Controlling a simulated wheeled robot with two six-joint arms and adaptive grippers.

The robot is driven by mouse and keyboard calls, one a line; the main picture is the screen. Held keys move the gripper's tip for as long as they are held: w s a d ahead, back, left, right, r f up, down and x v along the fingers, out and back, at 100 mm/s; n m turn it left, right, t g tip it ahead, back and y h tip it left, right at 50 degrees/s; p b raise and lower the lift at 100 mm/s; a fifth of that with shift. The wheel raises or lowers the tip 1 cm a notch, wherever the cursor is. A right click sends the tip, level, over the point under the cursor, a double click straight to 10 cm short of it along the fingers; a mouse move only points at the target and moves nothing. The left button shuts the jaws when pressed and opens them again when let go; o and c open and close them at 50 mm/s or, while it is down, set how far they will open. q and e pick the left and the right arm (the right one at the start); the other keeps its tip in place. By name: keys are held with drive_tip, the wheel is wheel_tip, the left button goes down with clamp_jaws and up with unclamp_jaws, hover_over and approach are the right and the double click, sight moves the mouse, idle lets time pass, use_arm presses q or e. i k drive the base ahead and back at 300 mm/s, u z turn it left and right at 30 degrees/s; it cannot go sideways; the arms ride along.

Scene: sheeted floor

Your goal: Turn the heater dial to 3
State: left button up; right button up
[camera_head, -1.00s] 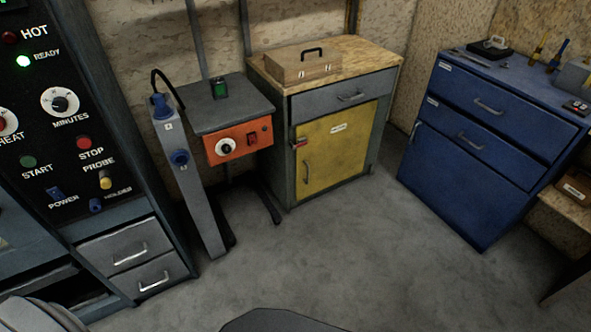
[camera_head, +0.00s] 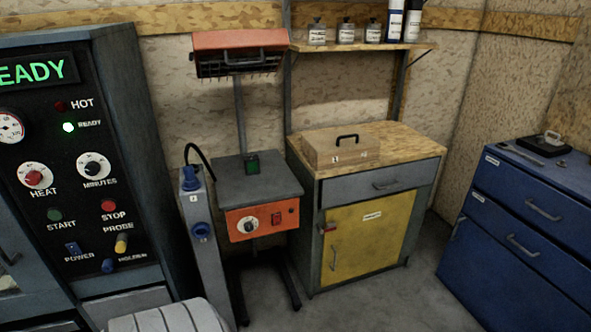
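An orange control box (camera_head: 262,218) sits under a grey shelf on a wheeled stand. Its front carries a round white dial (camera_head: 247,225) with a dark knob, and a red switch (camera_head: 277,218) to the right. An orange heater head (camera_head: 238,54) tops the same stand's post. The dial's numbers and pointer are too small to read. A separate red-knobbed dial marked HEAT (camera_head: 34,176) is on the dark panel at left. Neither of my grippers shows; a grey ribbed part of mine is at the bottom edge.
A grey post (camera_head: 207,250) with blue sockets and a black cable stands just left of the orange box. A wooden-topped cabinet (camera_head: 410,145) with a yellow door stands to its right. A blue drawer cabinet (camera_head: 530,225) is at far right. Grey floor (camera_head: 385,300) is clear between the cabinets.

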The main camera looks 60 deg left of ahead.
sight(249, 227)
drive_tip(key=u, duration=0.1)
drive_tip(key=i, duration=0.95)
drive_tip(key=u, duration=1.2)
drive_tip(key=i, duration=0.5)
drive_tip(key=u, duration=0.55)
